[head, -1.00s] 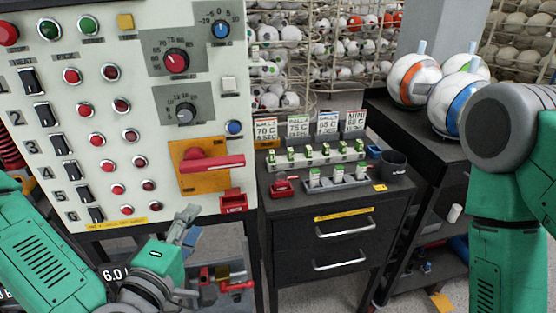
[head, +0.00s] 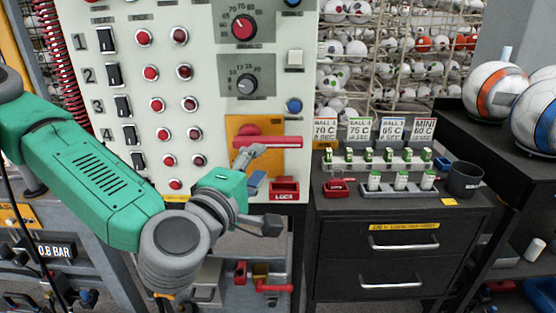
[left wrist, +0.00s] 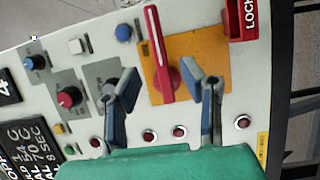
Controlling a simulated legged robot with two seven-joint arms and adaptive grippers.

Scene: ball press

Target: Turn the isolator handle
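The isolator handle (head: 270,141) is a red bar lying horizontal on a yellow-orange plate (head: 238,127) on the pale panel. Its round hub is at the left end. My left gripper (head: 262,190) is in front of the panel, just below the handle, with its fingers spread and empty. In the left wrist view the handle (left wrist: 157,50) appears upright in the picture, in the gap between the open fingers (left wrist: 163,80). The fingers seem apart from it; the exact distance is unclear. My right gripper is not in view.
A red LOCK piece (head: 284,190) sits just below the handle. Knobs, red buttons and black switches cover the panel to the left. A dark drawer cabinet (head: 340,230) with labelled cards and a black cup (head: 464,179) stands to the right. Balls lie on the far right bench.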

